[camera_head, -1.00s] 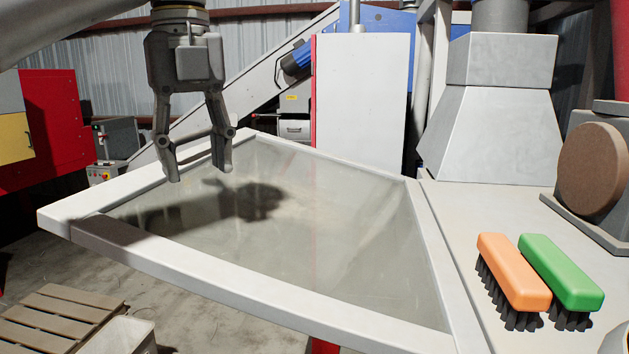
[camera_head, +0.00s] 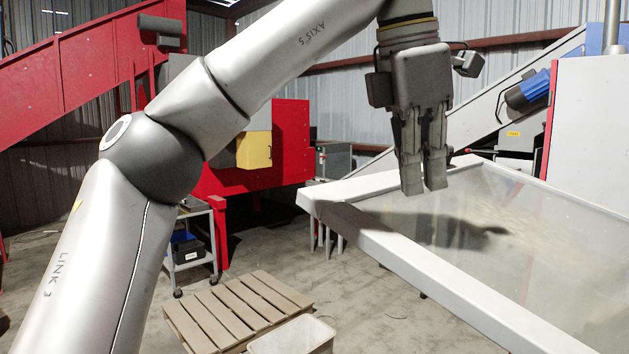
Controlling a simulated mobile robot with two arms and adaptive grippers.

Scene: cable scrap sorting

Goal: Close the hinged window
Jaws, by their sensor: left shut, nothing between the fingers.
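The hinged window (camera_head: 408,249) is a white frame around a dusty clear pane (camera_head: 530,250). It stands tilted out on the right side of the view, and its right part is cut off by the picture edge. My left gripper (camera_head: 425,190) hangs down just over the left part of the window, fingers together and empty. Its shadow falls on the pane. I cannot tell whether the fingertips touch the frame. My right gripper is not in view.
A wooden pallet (camera_head: 235,312) and a pale bin (camera_head: 292,338) are on the floor below. A cart (camera_head: 190,245) and a red machine (camera_head: 290,150) stand behind at left. A white panel (camera_head: 590,130) stands behind the window. Concrete floor is open between.

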